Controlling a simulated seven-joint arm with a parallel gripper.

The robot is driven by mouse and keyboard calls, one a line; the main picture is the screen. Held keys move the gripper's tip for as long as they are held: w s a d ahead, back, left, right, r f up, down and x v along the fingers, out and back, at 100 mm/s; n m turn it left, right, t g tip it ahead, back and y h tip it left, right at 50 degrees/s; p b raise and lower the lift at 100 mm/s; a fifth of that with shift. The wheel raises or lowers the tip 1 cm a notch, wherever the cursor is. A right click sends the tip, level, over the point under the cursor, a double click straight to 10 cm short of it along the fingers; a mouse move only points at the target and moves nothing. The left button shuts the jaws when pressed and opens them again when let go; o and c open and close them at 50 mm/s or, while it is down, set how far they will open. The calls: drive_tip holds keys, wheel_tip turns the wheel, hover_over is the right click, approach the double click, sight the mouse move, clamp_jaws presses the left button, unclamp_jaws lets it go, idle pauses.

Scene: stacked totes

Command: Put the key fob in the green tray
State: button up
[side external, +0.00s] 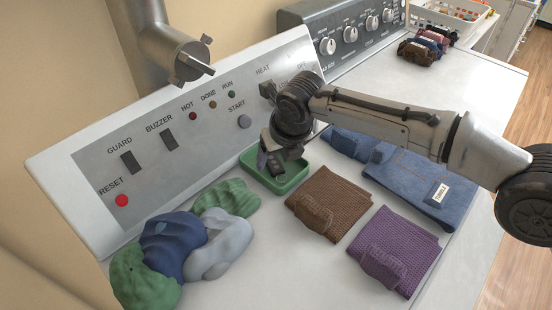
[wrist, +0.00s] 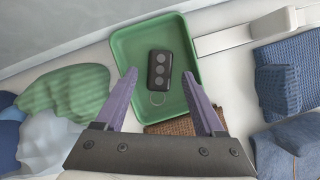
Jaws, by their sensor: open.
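The green tray (wrist: 125,45) lies below my gripper, and it also shows in the side view (side external: 283,187) at the foot of the control panel. The key fob (wrist: 161,68) is black with three grey round buttons and a metal ring. In the wrist view it lies inside the tray, apart from the fingers. My gripper (wrist: 166,95) is open with nothing between its purple fingers, its tips reaching over the near part of the tray. In the side view my gripper (side external: 267,160) is over the tray and partly hides its inside.
A brown folded cloth (side external: 325,202) and a purple one (side external: 397,250) lie right of the tray, with blue denim (side external: 415,185) behind them. Crumpled green, blue and pale cloths (side external: 220,245) lie to the left. The control panel (side external: 190,130) rises behind the tray.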

drive_tip(key=v, duration=1.1)
drive_tip(key=s+d+r+m, duration=0.2)
drive_tip(key=d+r+m, duration=0.3)
drive_tip(key=d, duration=0.5)
drive_tip(key=s+d+r+m, duration=0.1)
drive_tip(key=d+r+m, duration=0.2)
drive_tip(key=d+m, duration=0.5)
drive_tip(key=s+d+r+m, duration=0.25)
drive_tip(key=d+m, duration=0.25)
drive_tip(key=d, duration=0.6)
drive_tip(key=s+d+m+t+h, duration=0.1)
drive_tip(key=s+d+m, duration=1.1)
drive_tip(key=d, duration=0.1)
drive_tip(key=s+d+f+m, duration=0.5)
drive_tip(key=s+f+m, duration=0.3)
drive_tip(key=s+m, duration=0.2)
drive_tip(key=shift+s+f+t+h, duration=0.15)
drive_tip(key=shift+s+t+h, duration=0.2)
drive_tip(key=shift+s, duration=0.4)
